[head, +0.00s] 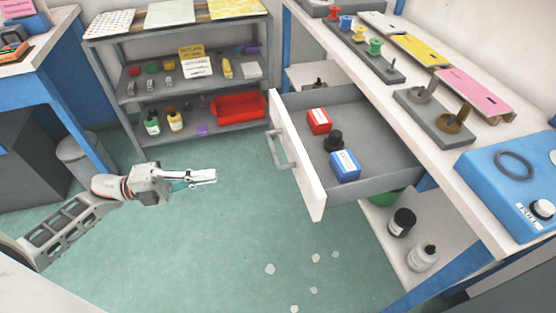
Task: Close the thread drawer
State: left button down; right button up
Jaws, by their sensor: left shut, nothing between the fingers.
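The thread drawer (376,183) is pulled well out from under the workbench on the right. Its white front panel (300,168) faces left and bears a grey bar handle (280,150). Inside lie a red box (319,121), a black spool-like item (334,140) and a blue box (345,165). My left gripper (212,177) is shut and empty, pointing right over the floor. It is to the left of the handle and apart from it. My right gripper is not in view.
The workbench top (440,122) holds spools, coloured plates and a blue device (515,178). A grey shelf unit (190,100) with bottles and a red bin (238,106) stands behind. Bottles stand on the white shelf under the bench. Green floor between gripper and drawer is clear.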

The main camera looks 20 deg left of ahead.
pick_arm(q)
jog(key=p+x, duration=0.1)
jog(key=x, duration=1.3)
jog(key=shift+m+g, duration=0.3)
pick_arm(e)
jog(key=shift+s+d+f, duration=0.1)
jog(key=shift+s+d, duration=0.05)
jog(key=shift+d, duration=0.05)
pick_arm(q)
jog(key=shift+s+d, duration=0.1)
jog(key=shift+s, duration=0.05)
